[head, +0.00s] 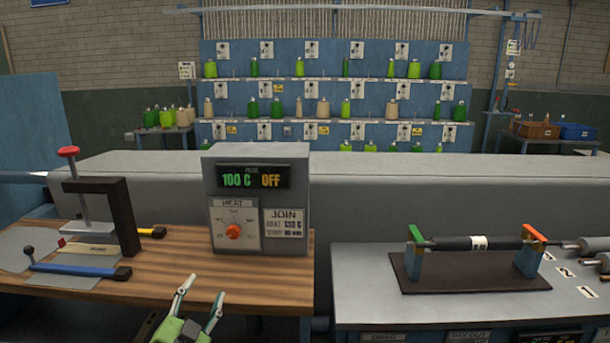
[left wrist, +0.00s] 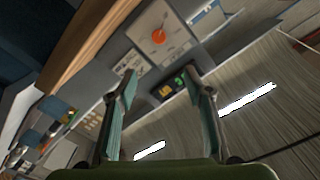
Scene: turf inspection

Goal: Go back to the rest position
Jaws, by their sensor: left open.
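My left gripper (head: 201,299) shows at the bottom of the head view, in front of the wooden bench's front edge, with its two fingers apart and nothing between them. In the left wrist view its fingers (left wrist: 160,92) are also spread and empty. Beyond them is the grey heat controller (left wrist: 140,48). In the head view the controller (head: 257,200) stands on the wooden bench, with an orange knob and a display reading 100 C and OFF. My right gripper is not in view.
A clamp press (head: 118,215) and a blue-handled tool (head: 80,270) are on the wooden bench (head: 180,268). A dark roller (head: 470,243) rests on a stand on the grey bench (head: 370,300) at right. A long grey barrier (head: 400,190) runs behind. A gap separates the benches.

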